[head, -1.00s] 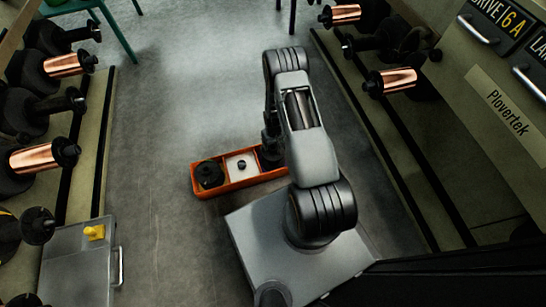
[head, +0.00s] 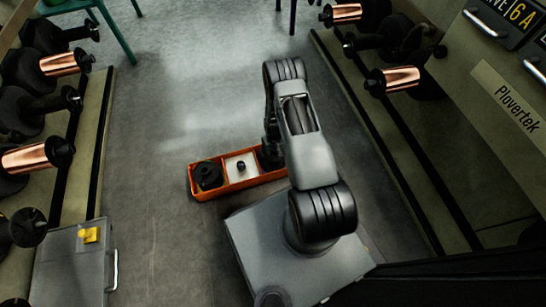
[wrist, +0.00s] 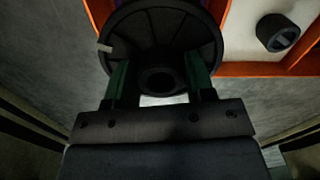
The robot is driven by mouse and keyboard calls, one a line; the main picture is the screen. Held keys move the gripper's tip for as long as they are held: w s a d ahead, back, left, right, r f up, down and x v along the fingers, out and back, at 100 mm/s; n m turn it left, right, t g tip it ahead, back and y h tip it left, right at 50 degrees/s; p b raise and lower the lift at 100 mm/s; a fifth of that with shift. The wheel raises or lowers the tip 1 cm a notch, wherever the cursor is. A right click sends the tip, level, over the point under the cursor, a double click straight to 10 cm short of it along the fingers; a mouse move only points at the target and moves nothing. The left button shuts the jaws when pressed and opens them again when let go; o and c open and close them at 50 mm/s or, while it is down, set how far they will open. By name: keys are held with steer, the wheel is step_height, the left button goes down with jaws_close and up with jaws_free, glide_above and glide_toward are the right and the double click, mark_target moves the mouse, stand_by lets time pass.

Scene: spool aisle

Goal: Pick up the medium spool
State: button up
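An orange tray (head: 214,196) with compartments lies on the floor left of my arm. Its left compartment holds a black spool (head: 208,175); its middle, white-floored one holds a small dark piece (head: 241,166), also visible in the wrist view (wrist: 277,33). My gripper (head: 270,146) is at the tray's right end, mostly hidden by my arm there. In the wrist view, its green fingers (wrist: 158,82) stand apart on either side of the round hub of a wide black spool (wrist: 150,30), with gaps beside the hub. I cannot tell which spool is the medium one.
Racks with copper and black spools (head: 25,158) line the left side; another rack with spools (head: 392,80) stands at right, beside a Plovertek cabinet (head: 506,100). A grey case (head: 75,265) with a yellow piece (head: 91,235) stands lower left.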

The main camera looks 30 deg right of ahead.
steer(key=c, duration=0.9)
